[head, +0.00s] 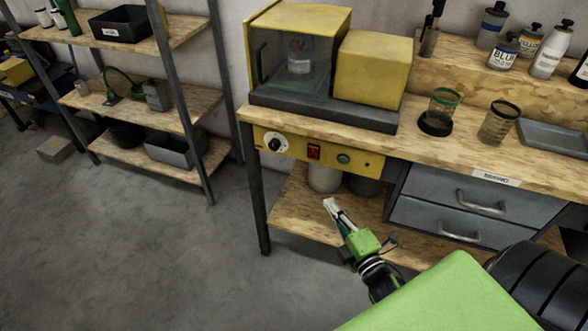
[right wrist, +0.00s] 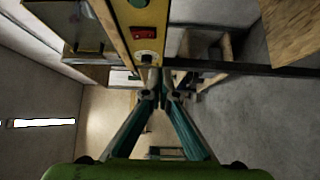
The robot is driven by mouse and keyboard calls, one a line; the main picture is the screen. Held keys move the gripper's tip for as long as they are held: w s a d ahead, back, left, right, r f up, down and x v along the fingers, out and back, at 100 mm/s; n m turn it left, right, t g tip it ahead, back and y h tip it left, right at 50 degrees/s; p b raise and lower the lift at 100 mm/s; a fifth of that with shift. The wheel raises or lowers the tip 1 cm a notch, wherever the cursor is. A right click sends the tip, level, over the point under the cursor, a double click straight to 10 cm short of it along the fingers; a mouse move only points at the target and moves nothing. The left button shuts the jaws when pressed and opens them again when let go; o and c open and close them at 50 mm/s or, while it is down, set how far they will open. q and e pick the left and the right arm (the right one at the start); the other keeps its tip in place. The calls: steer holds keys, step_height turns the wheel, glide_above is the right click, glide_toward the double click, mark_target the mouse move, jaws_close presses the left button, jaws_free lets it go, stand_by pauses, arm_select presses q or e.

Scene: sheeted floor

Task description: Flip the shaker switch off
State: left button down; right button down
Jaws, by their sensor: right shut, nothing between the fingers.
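The shaker (head: 374,66) is a yellow machine with a clear-windowed chamber, standing on the wooden bench. Its yellow control panel (head: 367,160) is below the bench's front edge. The red switch (head: 314,152) sits on this panel between a black-and-white dial (head: 275,143) and a green button (head: 343,159). The red switch also shows in the right wrist view (right wrist: 143,33), above the fingertips, with the dial (right wrist: 147,58) closer to them. My right gripper (head: 329,204) is shut and empty, below and in front of the panel, apart from the switch. My left gripper is out of view.
The bench (head: 458,147) carries two cups and a grey tray (head: 553,138); bottles stand on a raised shelf behind. Grey drawers (head: 480,206) and a lower shelf (head: 291,213) holding containers are beneath. A shelving rack (head: 180,100) stands left. The floor between is clear.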

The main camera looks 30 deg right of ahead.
mark_target(310, 150)
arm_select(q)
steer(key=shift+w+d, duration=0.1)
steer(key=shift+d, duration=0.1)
arm_select(e)
steer(key=r, duration=0.1)
steer(key=r+n, duration=0.1)
steer(key=r+t, duration=0.1)
steer(key=shift+w+a+r+n, duration=0.25)
steer(key=shift+a+r+n, duration=0.05)
